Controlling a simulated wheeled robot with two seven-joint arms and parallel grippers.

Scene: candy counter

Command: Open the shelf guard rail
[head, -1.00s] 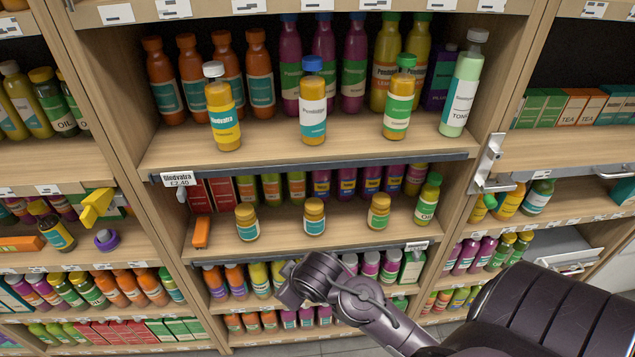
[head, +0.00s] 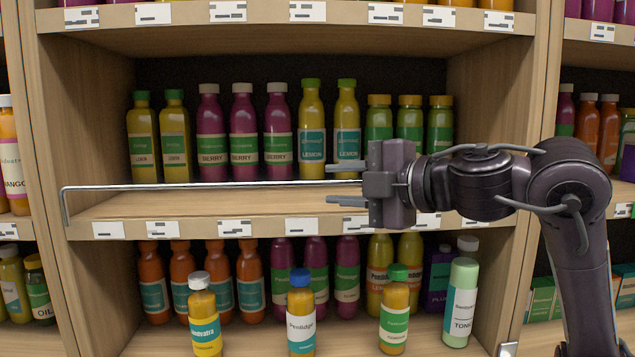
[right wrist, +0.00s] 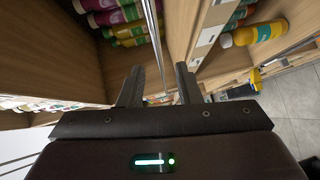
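The shelf guard rail (head: 210,186) is a thin metal bar across the front of the upper shelf, a little above its edge. Its left end bends down to the shelf edge. My right gripper (head: 346,183) is open at the right part of the rail, one finger above the bar and one below. The gripper body hides the rail's right end in the head view. In the right wrist view the rail (right wrist: 154,38) runs between the spread fingers of the right gripper (right wrist: 159,84); contact cannot be told. My left gripper is not in view.
Several bottles (head: 242,130) stand in a row behind the rail. The front of the shelf board (head: 150,205) is bare. Below it, another shelf holds more bottles (head: 301,318). Wooden uprights (head: 495,110) bound the bay; more stocked shelves lie on both sides.

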